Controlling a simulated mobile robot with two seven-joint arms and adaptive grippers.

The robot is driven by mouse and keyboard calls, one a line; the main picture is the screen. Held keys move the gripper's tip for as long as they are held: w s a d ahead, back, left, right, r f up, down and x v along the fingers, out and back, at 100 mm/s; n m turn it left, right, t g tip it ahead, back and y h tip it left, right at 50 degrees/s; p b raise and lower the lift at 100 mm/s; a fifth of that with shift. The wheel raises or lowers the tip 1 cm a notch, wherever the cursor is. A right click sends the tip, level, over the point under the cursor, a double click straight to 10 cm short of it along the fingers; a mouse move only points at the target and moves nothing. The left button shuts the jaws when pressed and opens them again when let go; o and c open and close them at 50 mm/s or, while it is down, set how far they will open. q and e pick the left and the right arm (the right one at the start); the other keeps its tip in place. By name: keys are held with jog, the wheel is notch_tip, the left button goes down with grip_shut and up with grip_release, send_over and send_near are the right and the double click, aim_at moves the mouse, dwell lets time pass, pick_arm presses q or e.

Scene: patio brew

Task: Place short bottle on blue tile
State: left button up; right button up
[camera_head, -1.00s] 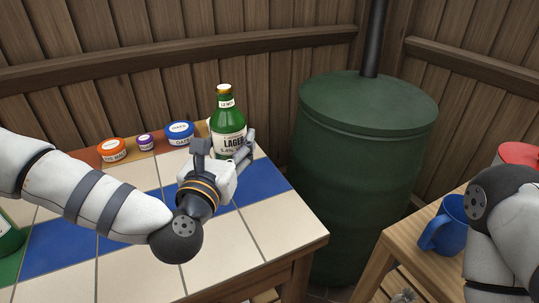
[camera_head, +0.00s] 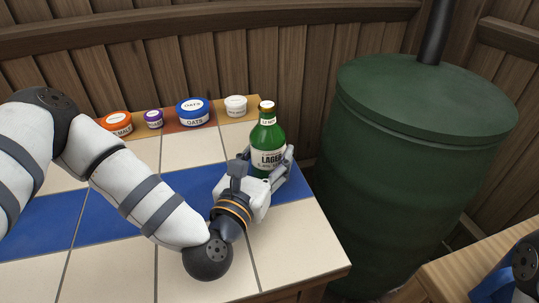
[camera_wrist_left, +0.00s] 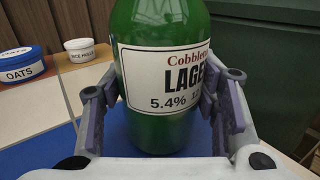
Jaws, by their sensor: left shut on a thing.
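The short bottle, a green lager bottle with a white label (camera_head: 267,138), is upright in my left gripper (camera_head: 267,178). In the left wrist view, the gripper's two fingers (camera_wrist_left: 165,105) close on either side of the bottle (camera_wrist_left: 160,75). The blue tile (camera_wrist_left: 118,138) shows around the bottle's lower end there. The bottle's base is over the blue row; whether it touches the tile I cannot tell. In the head view my gripper hides the base, and the blue row (camera_head: 105,213) shows to the left. My right gripper is out of view.
Several lidded tubs stand at the table's back: orange (camera_head: 116,124), purple (camera_head: 153,119), blue oats (camera_head: 193,112) and white (camera_head: 236,106). A green barrel (camera_head: 410,160) stands right of the table. A wooden side table (camera_head: 455,280) is at lower right.

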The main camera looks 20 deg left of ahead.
pick_arm(q)
jog(key=shift+w+f, duration=0.1)
jog(key=shift+f, duration=0.1)
jog(key=o, duration=1.7)
jog(key=shift+r, duration=0.1)
jog(key=shift+r, duration=0.1)
jog(key=shift+s, duration=0.25)
jog(key=s, duration=1.1)
jog(key=shift+s+a, duration=0.3)
jog(key=shift+a, duration=0.05)
